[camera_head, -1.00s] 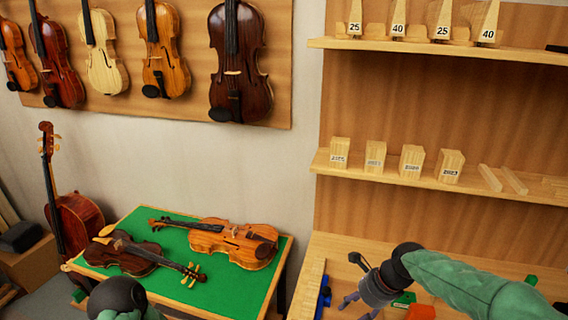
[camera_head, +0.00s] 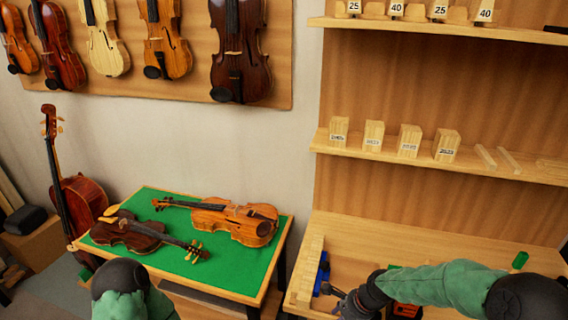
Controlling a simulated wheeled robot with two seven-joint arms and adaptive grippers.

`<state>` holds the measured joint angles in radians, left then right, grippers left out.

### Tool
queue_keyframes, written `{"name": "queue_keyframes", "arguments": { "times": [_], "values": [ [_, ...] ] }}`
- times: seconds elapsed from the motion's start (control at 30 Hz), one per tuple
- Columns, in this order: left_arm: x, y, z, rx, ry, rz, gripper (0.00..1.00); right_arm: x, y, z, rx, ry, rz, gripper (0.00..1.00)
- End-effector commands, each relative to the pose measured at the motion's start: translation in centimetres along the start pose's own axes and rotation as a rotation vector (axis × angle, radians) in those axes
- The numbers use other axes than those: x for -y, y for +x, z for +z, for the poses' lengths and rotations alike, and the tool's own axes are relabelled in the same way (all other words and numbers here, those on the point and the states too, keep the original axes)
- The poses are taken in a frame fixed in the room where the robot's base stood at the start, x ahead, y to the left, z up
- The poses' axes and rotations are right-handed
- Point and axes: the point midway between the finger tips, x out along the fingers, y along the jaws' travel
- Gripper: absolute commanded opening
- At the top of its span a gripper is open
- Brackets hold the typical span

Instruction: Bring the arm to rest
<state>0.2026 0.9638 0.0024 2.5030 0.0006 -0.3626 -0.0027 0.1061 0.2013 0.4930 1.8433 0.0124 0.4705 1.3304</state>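My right arm comes in from the right, low over the workbench (camera_head: 400,238). Its gripper (camera_head: 333,301) is near the bottom edge, beside the blue item at the bench's left side. Its fingers look spread, with nothing seen between them, though the lower part is close to the picture's edge. Of my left arm only a green link and a dark joint (camera_head: 120,277) show at the bottom left, in front of the green-topped table (camera_head: 220,272). My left gripper is out of view.
Two violins (camera_head: 235,220) (camera_head: 132,234) lie on the green table. A cello (camera_head: 78,200) leans at the left wall. An orange item (camera_head: 405,311), a blue item (camera_head: 322,272) and a green block (camera_head: 520,260) are on the bench. Shelves (camera_head: 500,166) with labelled wooden blocks stand above.

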Motion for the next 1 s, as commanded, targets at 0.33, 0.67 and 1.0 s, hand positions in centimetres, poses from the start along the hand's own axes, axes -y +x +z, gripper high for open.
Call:
{"name": "queue_keyframes", "arguments": {
  "times": [0.33, 0.67, 1.0],
  "values": [
    [0.1, 0.3, 0.0, 0.000, 0.000, 0.000, 0.40, -9.2, 11.4, 0.1, 0.023, -0.581, 0.058, 0.54],
    [0.2, 0.4, 0.0, 0.000, 0.000, 0.000, 0.40, -18.5, 16.9, 1.4, 0.063, -1.088, 0.079, 0.54],
    [0.2, 0.5, 0.0, 0.000, 0.000, 0.000, 0.40, -21.1, 17.8, 1.9, 0.074, -1.250, 0.077, 0.54]
  ]
}}
